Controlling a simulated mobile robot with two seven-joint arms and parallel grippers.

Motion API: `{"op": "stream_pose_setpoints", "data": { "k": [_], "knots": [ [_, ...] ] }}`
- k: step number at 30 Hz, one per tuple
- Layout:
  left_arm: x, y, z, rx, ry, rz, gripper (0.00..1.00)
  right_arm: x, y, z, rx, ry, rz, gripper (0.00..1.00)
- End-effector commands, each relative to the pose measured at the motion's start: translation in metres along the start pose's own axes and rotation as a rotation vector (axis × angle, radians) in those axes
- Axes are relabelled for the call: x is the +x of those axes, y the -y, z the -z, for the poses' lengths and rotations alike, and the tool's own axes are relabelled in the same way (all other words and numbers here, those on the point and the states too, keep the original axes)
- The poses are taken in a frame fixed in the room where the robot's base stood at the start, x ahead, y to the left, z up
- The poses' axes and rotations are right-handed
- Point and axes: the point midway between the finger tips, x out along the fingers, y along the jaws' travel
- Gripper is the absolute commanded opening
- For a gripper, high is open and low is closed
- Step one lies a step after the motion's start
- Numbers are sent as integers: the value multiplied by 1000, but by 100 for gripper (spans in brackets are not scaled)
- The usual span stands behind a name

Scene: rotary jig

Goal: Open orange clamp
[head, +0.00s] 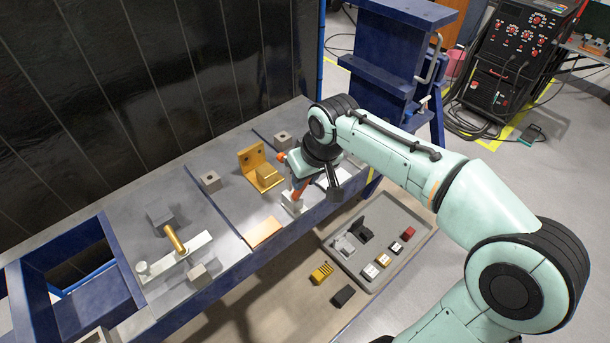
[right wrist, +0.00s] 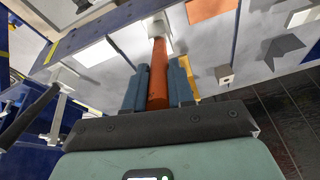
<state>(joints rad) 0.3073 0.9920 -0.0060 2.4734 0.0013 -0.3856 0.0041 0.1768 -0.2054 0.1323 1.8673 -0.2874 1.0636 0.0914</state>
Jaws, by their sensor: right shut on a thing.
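The orange clamp shows as an orange handle (head: 299,188) rising from a pale block (head: 293,203) near the front edge of the jig table in the head view. My right gripper (head: 308,178) is over it, and its wrist partly hides the clamp. In the right wrist view the orange handle (right wrist: 158,72) lies between the two blue-grey fingers of the right gripper (right wrist: 159,85), which is shut on it. The handle's far end meets the pale block (right wrist: 156,27). My left gripper is not in view.
A yellow angle bracket (head: 252,160) stands just left of the clamp on the jig table (head: 222,172). Grey blocks and a bar with a brass cylinder (head: 174,238) lie further left. A grey tray (head: 415,222) of small parts is below. A blue post stands behind.

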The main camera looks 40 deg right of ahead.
Motion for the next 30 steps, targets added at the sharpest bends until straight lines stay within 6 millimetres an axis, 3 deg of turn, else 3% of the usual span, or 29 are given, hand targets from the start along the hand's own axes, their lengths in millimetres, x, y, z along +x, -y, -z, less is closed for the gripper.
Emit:
{"op": "stream_pose_setpoints", "data": {
  "k": [5,6,8,9,20,23,30],
  "knots": [
    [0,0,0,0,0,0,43,0,0,0,-2,-1,-1,0],
    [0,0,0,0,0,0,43,-1,0,0,-2,-1,-1,26],
    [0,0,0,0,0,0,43,-1,0,0,-2,-2,-1,46],
    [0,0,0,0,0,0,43,-1,0,0,-2,-2,-1,48],
    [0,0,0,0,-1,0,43,-6,0,1,-1,-3,-1,48],
    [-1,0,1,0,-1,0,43,-20,0,1,-1,-4,-1,48],
    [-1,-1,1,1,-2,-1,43,-74,0,2,-2,-7,0,48]
  ]
}}
